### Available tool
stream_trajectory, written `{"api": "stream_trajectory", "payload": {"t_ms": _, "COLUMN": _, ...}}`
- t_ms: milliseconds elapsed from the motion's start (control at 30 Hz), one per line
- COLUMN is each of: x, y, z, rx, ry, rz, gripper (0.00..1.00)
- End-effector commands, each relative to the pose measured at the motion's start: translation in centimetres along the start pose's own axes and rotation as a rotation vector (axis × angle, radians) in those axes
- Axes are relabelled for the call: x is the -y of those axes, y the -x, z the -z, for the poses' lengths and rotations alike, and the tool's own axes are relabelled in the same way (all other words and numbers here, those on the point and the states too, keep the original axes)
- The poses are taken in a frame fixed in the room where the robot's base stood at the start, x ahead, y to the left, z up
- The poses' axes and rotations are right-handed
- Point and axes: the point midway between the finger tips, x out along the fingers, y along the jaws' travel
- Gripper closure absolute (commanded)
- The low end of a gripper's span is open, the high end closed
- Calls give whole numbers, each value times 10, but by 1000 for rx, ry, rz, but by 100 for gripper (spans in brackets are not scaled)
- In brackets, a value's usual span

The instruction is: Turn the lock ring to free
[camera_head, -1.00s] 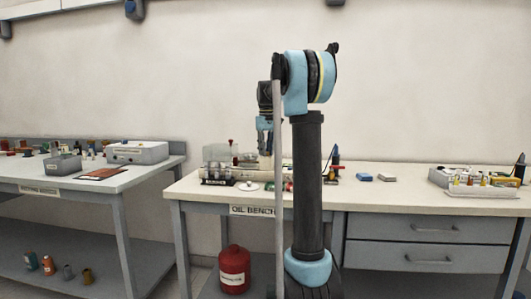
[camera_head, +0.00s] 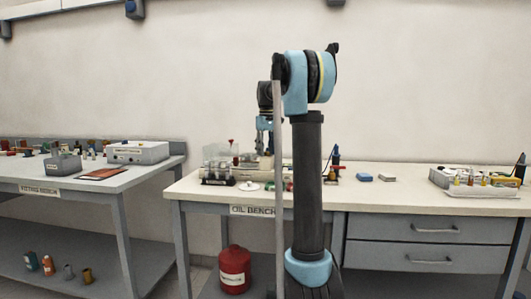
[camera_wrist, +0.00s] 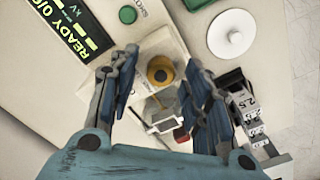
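My gripper (camera_wrist: 160,68) is open in the wrist view, with one finger on each side of a yellow ring (camera_wrist: 160,70) with a dark centre. This ring looks like the lock ring, but no label confirms it. It sits on a pale block below, and I see gaps between it and both fingers. A small white frame-like part (camera_wrist: 164,125) and a red piece (camera_wrist: 181,135) show nearer the palm. In the head view my gripper (camera_head: 264,140) points down over the equipment on the oil bench. The ring cannot be made out there.
A device with a green "READY" display (camera_wrist: 72,28), a green button (camera_wrist: 127,14), a white disc with a knob (camera_wrist: 230,35) and a numbered block (camera_wrist: 247,112) surround the ring. The oil bench (camera_head: 400,200) has bare top right of my arm. A red can (camera_head: 235,268) stands below.

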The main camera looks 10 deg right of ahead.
Motion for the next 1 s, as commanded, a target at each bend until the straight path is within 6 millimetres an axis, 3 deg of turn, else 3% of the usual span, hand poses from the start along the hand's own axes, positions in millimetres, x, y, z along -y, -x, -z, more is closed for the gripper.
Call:
{"api": "stream_trajectory", "payload": {"t_ms": 200, "x": 0, "y": 2, "z": -1, "rx": 1, "ry": 0, "rz": 0, "gripper": 56}}
{"api": "stream_trajectory", "payload": {"t_ms": 367, "x": 0, "y": 16, "z": 0, "rx": 1, "ry": -1, "rz": 0, "gripper": 56}}
{"api": "stream_trajectory", "payload": {"t_ms": 800, "x": 0, "y": 92, "z": 1, "rx": 2, "ry": 0, "rz": 1, "gripper": 56}}
{"api": "stream_trajectory", "payload": {"t_ms": 1000, "x": 0, "y": 112, "z": 2, "rx": 1, "ry": 0, "rz": 1, "gripper": 56}}
